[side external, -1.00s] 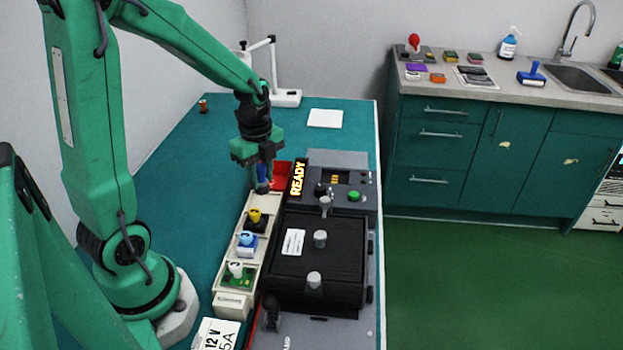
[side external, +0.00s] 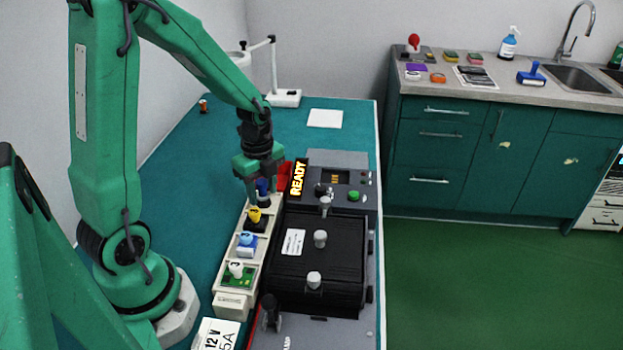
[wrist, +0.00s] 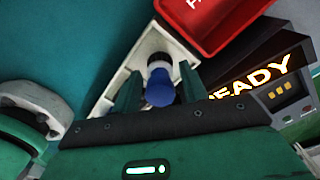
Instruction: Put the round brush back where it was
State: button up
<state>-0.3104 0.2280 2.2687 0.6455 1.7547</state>
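A piece with a blue knob, a white collar and a dark lower part (wrist: 160,88) stands in the far end of the long cream tray (side external: 234,301). It also shows in the side view (side external: 263,187). I cannot tell from its shape whether it is the round brush. My gripper (wrist: 157,78) is low over that tray end, with a finger on each side of the blue knob and narrow gaps showing. It is open around the piece; in the side view my gripper (side external: 262,181) partly covers it.
Nearer in the tray stand pieces with a yellow knob (side external: 254,215), a blue-topped knob (side external: 246,239) and a white knob (side external: 236,269). A red bin (wrist: 210,22) lies just beyond. The grey machine with a READY sign (side external: 298,179) stands close at the right.

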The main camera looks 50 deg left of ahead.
aim_at(262, 182)
jog(key=shift+o, duration=0.3)
jog(key=shift+r, duration=0.1)
notch_tip(262, 182, up, 12)
dwell(0.7)
jog(key=shift+r, duration=0.1)
dwell(0.4)
jog(key=s+d+r+n+t, duration=0.5)
jog(key=s+d+n, duration=0.4)
jog(key=n, duration=0.7)
jog(key=shift+s+d+r+n+t, duration=0.15)
jog(key=shift+d+r+n+t, duration=0.15)
jog(key=shift+d+r, duration=0.4)
jog(key=shift+a+r, duration=0.1)
